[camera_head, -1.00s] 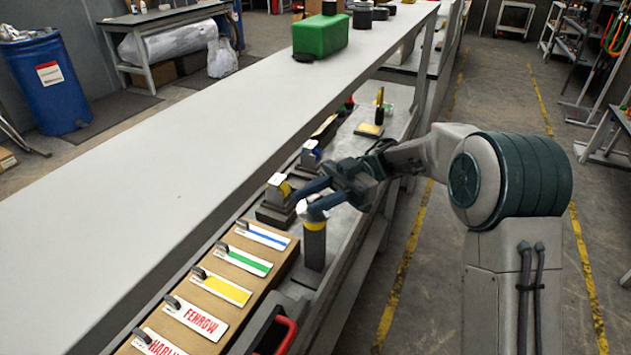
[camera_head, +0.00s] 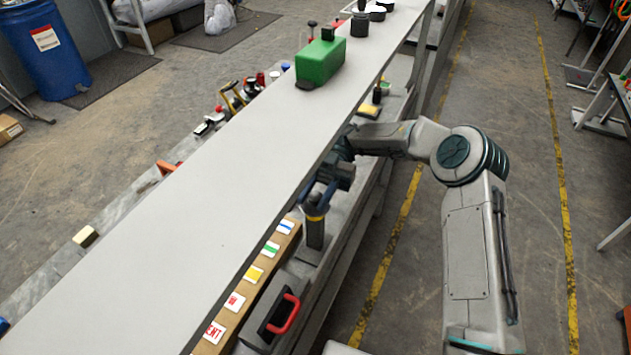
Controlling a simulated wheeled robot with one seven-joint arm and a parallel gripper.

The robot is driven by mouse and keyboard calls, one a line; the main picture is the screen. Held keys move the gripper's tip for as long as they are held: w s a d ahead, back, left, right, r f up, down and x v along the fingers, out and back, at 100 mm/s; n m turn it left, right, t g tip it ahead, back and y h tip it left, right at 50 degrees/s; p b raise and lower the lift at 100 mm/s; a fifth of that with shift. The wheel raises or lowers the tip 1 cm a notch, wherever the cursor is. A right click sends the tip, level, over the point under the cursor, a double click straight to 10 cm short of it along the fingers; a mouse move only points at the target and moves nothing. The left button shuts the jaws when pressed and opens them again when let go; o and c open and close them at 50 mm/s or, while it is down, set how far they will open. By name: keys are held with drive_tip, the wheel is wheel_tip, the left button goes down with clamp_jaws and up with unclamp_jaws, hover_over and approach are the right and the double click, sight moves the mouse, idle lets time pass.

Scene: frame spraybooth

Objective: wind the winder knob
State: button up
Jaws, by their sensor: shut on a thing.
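A dark upright post with a yellow band (camera_head: 314,219), which I take to be the winder, stands on the lower shelf under the pale upper shelf. My gripper (camera_head: 318,204) is at its top, with the blue-grey fingers pointing down and shut on it. The knob itself is mostly hidden by the fingers and too small to make out. My arm reaches in from the right, and the upper shelf's edge passes close to the gripper.
The long upper shelf (camera_head: 190,235) carries a green box (camera_head: 320,62). A board with coloured labels (camera_head: 254,273) and a dark case with a red handle (camera_head: 282,314) lie near the post. The aisle (camera_head: 390,250) on the right is clear.

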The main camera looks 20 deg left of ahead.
drive_tip(key=shift+f+n+h+p, duration=0.15)
drive_tip(key=shift+n+h+p, duration=0.35)
drive_tip(key=shift+h+p, duration=0.45)
drive_tip(key=o, duration=0.9)
drive_tip(key=shift+s, duration=0.1)
